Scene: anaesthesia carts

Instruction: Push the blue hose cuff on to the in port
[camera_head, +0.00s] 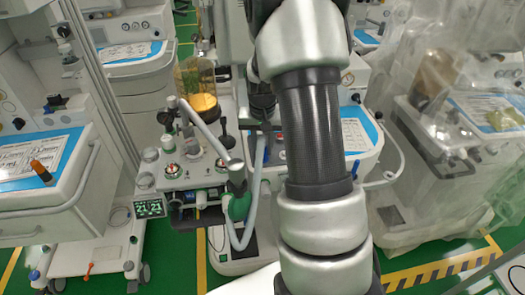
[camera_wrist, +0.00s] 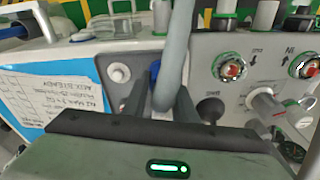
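The in port (camera_wrist: 306,66), a round metal fitting with a red centre, is at the far right of the wrist view, apart from the cuff. A similar port (camera_wrist: 232,68) lies nearer, left of it. In the head view my gripper (camera_head: 262,127) is partly behind my arm, right of the ports, and the cuff is hidden.
A black knob (camera_wrist: 210,108) and a white valve knob (camera_wrist: 268,102) stick out near the ports. A glass canister (camera_head: 197,90) stands behind. Carts stand on both sides.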

